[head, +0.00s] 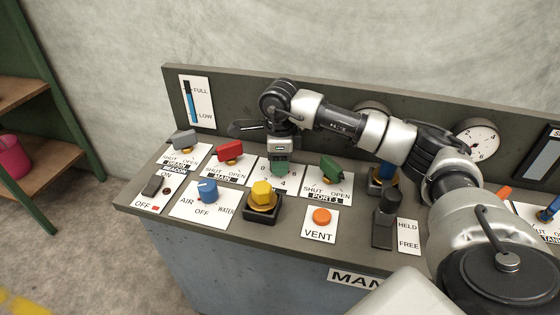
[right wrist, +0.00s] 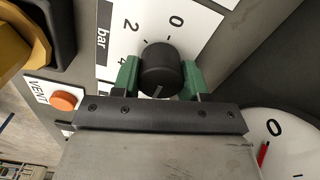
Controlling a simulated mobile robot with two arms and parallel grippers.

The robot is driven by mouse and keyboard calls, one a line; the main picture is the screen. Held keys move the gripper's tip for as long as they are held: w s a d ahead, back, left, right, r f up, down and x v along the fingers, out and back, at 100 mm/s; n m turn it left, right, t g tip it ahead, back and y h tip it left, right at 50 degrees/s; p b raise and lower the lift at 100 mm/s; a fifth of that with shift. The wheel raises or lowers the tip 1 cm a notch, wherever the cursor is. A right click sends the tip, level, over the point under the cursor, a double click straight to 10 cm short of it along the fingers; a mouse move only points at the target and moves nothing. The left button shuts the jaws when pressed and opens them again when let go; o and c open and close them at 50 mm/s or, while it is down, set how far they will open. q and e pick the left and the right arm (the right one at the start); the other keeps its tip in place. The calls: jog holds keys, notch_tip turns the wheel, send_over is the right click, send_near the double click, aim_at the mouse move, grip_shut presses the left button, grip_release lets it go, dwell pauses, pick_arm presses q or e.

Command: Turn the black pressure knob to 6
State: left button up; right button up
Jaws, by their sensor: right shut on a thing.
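The black pressure knob (right wrist: 160,68) sits on a white dial plate (right wrist: 118,20) marked 0, 2, 4 and "bar". My right gripper (right wrist: 162,78) has its green fingertips on either side of the knob and is shut on it. A pale line on the knob points toward the bottom of the right wrist view; the number there is hidden by the gripper. In the head view my right gripper (head: 279,168) comes down over the dial plate (head: 263,181) and hides the knob. My left gripper is not in view.
Close around are the red MAIN handle (head: 230,151), green PORT 1 handle (head: 332,169), yellow knob (head: 262,194), blue AIR/WATER knob (head: 207,190) and orange VENT button (head: 321,216). The back panel (head: 235,92) stands behind. A gauge (right wrist: 290,150) with a red needle is near the wrist.

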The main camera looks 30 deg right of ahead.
jog(key=shift+r, duration=0.1)
dwell(0.3)
jog(key=o, duration=0.9)
jog(key=shift+o, duration=0.2)
notch_tip(320, 180, up, 11)
jog(key=shift+f, duration=0.15)
